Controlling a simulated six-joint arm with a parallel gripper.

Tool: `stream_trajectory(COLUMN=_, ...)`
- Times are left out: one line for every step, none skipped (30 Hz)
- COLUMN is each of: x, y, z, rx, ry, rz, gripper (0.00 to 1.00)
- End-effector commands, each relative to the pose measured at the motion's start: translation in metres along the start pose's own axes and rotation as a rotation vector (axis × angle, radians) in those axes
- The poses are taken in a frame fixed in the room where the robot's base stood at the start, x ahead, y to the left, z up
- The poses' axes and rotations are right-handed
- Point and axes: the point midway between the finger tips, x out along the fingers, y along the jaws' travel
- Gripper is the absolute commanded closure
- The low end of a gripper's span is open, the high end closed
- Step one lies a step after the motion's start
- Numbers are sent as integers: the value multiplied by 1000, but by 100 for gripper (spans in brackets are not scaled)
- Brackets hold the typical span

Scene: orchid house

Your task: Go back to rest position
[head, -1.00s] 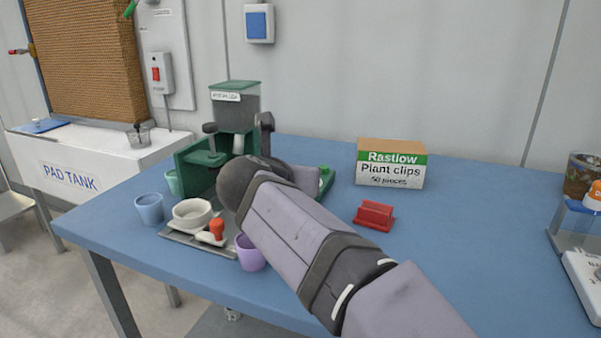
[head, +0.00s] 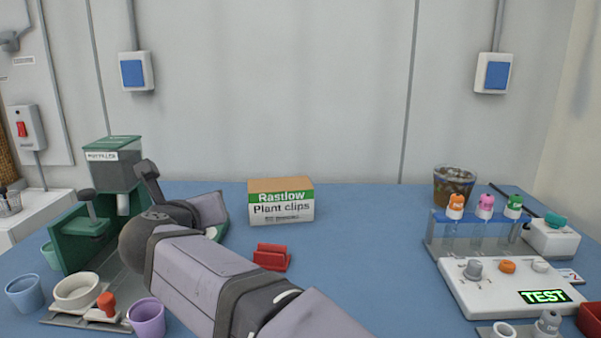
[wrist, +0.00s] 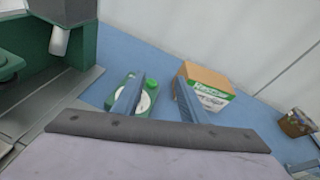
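My gripper shows in the wrist view (wrist: 160,82) as two blue-grey fingers standing apart, with nothing held between them. It hangs over the blue table (head: 350,275), close to the green machine (head: 75,235). Beyond the left finger lies a green item with a round white face (wrist: 143,101); it appears to be on the table, apart from the fingers. In the head view my arm crosses the lower middle and hides the fingers and part of the machine.
A plant clips box (head: 281,204) and a red holder (head: 271,257) stand mid-table. Cups, including a purple one (head: 147,318), sit front left. A tube rack (head: 470,235) and a white TEST device (head: 510,290) stand right. The table between is clear.

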Motion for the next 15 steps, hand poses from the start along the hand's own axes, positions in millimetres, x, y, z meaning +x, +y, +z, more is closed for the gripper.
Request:
stream_trajectory(x=2, y=-19, z=24, rx=-80, ry=-27, rz=-9, gripper=61)
stream_trajectory(x=4, y=-27, z=32, rx=-138, ry=-46, rz=-9, gripper=61)
stream_trajectory(x=6, y=-37, z=43, rx=-221, ry=-71, rz=-8, gripper=61)
stream_trajectory(x=8, y=-45, z=49, rx=-287, ry=-87, rz=-7, gripper=61)
stream_trajectory(x=10, y=-52, z=56, rx=-356, ry=-102, rz=-4, gripper=61)
stream_trajectory(x=12, y=-61, z=62, rx=-448, ry=-120, rz=3, gripper=61)
stream_trajectory(x=13, y=-67, z=66, rx=-518, ry=-131, rz=9, gripper=61)
stream_trajectory(x=14, y=-73, z=69, rx=-587, ry=-140, rz=17, gripper=61)
stream_trajectory(x=14, y=-80, z=72, rx=-681, ry=-150, rz=30, gripper=61)
stream_trajectory(x=14, y=-85, z=73, rx=-752, ry=-156, rz=42, gripper=61)
stream_trajectory(x=14, y=-90, z=73, rx=-823, ry=-160, rz=56, gripper=61)
stream_trajectory(x=13, y=-96, z=72, rx=-917, ry=-163, rz=77, gripper=61)
stream_trajectory(x=12, y=-101, z=70, rx=-986, ry=-164, rz=96, gripper=61)
stream_trajectory(x=11, y=-106, z=67, rx=-1057, ry=-164, rz=116, gripper=61)
stream_trajectory(x=8, y=-112, z=62, rx=-1148, ry=-161, rz=147, gripper=61)
